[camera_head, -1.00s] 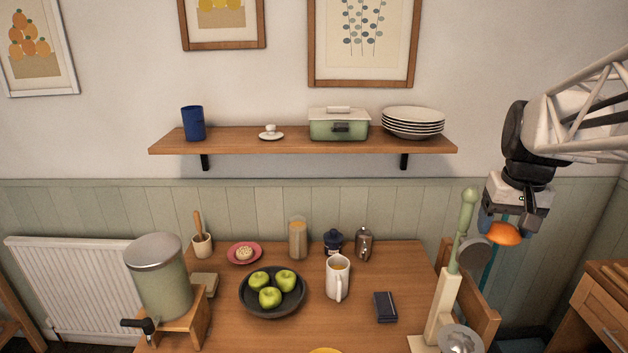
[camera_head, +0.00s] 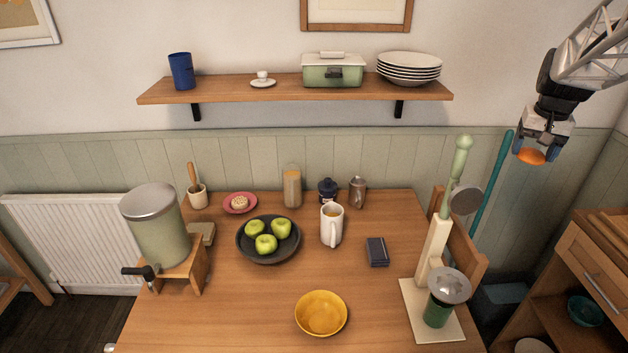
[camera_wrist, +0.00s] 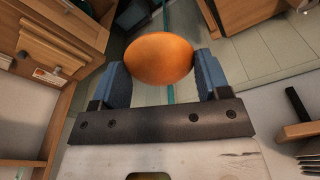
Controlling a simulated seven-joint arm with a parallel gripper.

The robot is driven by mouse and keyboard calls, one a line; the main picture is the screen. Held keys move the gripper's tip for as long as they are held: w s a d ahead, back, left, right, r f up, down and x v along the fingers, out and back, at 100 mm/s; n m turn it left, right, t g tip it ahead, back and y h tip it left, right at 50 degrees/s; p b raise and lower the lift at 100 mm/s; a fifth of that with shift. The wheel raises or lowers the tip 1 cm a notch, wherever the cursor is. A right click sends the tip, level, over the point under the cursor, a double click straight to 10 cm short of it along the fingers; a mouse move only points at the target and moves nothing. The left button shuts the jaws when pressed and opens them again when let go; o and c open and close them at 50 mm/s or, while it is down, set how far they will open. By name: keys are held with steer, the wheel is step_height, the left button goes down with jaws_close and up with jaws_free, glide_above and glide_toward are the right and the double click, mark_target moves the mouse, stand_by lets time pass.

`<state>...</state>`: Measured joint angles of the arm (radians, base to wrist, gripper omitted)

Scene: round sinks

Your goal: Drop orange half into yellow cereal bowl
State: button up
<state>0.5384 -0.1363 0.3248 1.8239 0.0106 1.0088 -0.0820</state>
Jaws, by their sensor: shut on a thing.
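The orange half (camera_head: 531,156) is held between the fingers of my gripper (camera_head: 533,150), high at the right of the head view, beyond the table's right edge. In the wrist view the orange half (camera_wrist: 159,59) sits between the two blue fingers (camera_wrist: 160,78), with its rounded orange side showing; its cut face is not visible. The yellow cereal bowl (camera_head: 321,313) stands upright on the near part of the table, well to the left of and below my gripper. It looks empty.
A citrus press (camera_head: 437,255) with a tall lever stands at the table's right, between gripper and bowl. A black bowl of green apples (camera_head: 246,252), a white mug (camera_head: 331,226) and a dark box (camera_head: 377,252) are on the table (camera_head: 220,310). A wooden cabinet (camera_head: 575,262) is at right.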

steer(key=w+d+f+m, duration=0.1)
steer(key=w+d+f, duration=0.25)
steer(key=d, duration=0.65)
steer(key=w+d+f+m, duration=0.25)
steer(key=d+f, duration=0.25)
steer(key=d, duration=0.4)
steer(key=a+r+n, duration=0.2)
steer(key=a+r, duration=0.1)
steer(key=a, duration=1)
steer(key=a+r+n, duration=0.3)
steer(key=a, duration=0.9)
steer(key=a+r+n, duration=0.2)
steer(key=a+r, duration=0.1)
steer(key=a, duration=1)
steer(key=s+a+f, duration=1)
steer(key=a+f, duration=0.2)
steer(key=a, duration=0.2)
steer(key=s+a+f, duration=1)
steer(key=a+f, duration=0.2)
steer(key=a, duration=0.2)
steer(key=shift+s+a+f, duration=0.2)
steer(key=shift+s+f, duration=0.1)
steer(key=shift+m, duration=0.25)
